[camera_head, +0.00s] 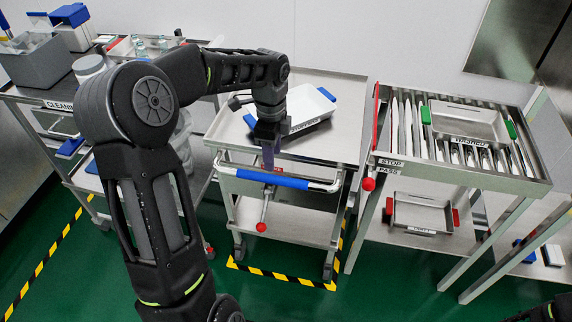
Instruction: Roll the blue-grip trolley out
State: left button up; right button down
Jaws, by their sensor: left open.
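The blue-grip trolley (343,140) is a steel two-shelf cart in the middle, standing inside a yellow-black floor outline. Its push bar runs across its front, with a blue grip (262,178) in the middle. A rod with a red ball (262,227) hangs below the bar. My left gripper (268,160) is open and points down, its fingers just above or at the blue grip; I cannot tell whether they straddle it. My left arm hides part of the trolley's left side. My right gripper is not in view.
A tray with blue handles (313,108) lies on the trolley top. A roller table (470,172) with a green-handled tray stands at the right, with a red knob (368,184) near the trolley. A cleaning cart (40,95) stands left. Green floor (330,305) in front is clear.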

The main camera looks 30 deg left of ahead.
aim_at(272, 176)
pick_arm(q)
jog(key=shift+s+r, duration=0.2)
jog(key=shift+s, duration=0.3)
jog(key=shift+w+f, duration=0.2)
jog(key=shift+f, duration=0.3)
notch_tip(272, 176, down, 7)
jog(key=shift+f, duration=0.1)
grip_shut()
dwell(1.0)
